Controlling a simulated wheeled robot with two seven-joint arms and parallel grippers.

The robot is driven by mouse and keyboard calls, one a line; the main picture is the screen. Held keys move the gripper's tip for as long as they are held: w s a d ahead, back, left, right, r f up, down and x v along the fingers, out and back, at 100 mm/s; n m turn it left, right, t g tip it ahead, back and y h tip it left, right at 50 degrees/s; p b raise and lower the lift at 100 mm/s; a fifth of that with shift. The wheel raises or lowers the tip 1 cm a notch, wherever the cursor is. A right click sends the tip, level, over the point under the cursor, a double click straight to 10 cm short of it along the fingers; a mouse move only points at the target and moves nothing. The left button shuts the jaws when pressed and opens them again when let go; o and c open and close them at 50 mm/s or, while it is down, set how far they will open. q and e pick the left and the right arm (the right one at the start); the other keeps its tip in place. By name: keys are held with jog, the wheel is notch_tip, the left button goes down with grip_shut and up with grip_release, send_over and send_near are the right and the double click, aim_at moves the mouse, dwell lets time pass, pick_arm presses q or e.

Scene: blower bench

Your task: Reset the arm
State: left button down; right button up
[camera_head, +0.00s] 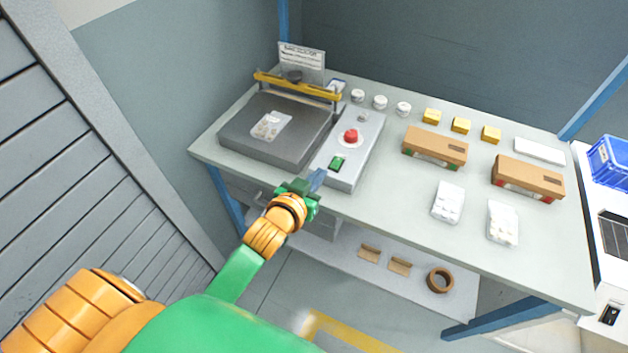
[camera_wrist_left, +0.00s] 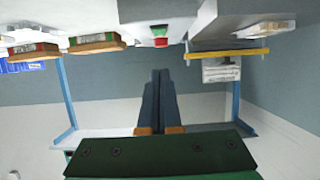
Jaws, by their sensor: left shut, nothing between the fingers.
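My left arm comes in from the lower left in the head view. Its gripper (camera_head: 317,180) is at the bench's front edge, just in front of the grey control box (camera_head: 352,150). The box has a green button (camera_head: 337,163) and a red button (camera_head: 351,136). In the left wrist view the two fingers (camera_wrist_left: 156,90) are together with nothing between them. The wrist picture appears upside down, with the bench top along its upper edge. My right gripper is not in view.
A grey machine with a yellow bar (camera_head: 298,87) stands left of the box, a clear packet (camera_head: 271,126) on it. Two brown cartons (camera_head: 435,147), white packets (camera_head: 448,202) and several yellow blocks (camera_head: 461,125) lie to the right. A lower shelf holds a tape roll (camera_head: 440,280). A blue crate (camera_head: 609,163) is far right.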

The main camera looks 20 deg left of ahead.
pick_arm(q)
jog(key=shift+f+v, duration=0.2)
jog(key=shift+v, duration=0.85)
jog(key=shift+f, duration=0.1)
jog(key=s+f+m+g, duration=0.1)
jog(key=s+f+g, duration=0.3)
jog(key=f, duration=0.8)
jog(key=s+f+g, duration=0.2)
jog(key=s+f, duration=0.4)
jog(key=f, duration=0.6)
jog(key=s+f+g, duration=0.2)
jog(key=s+f, duration=0.2)
jog(key=s, duration=0.4)
jog(key=s+a+f+g, duration=0.1)
jog(key=s+f, duration=0.3)
jog(key=s, duration=0.4)
jog(key=s+a+f+m+g, duration=0.1)
jog(key=s+f+g, duration=0.3)
jog(key=s, duration=0.4)
jog(key=shift+a+f, duration=0.15)
jog(key=shift+f, duration=0.3)
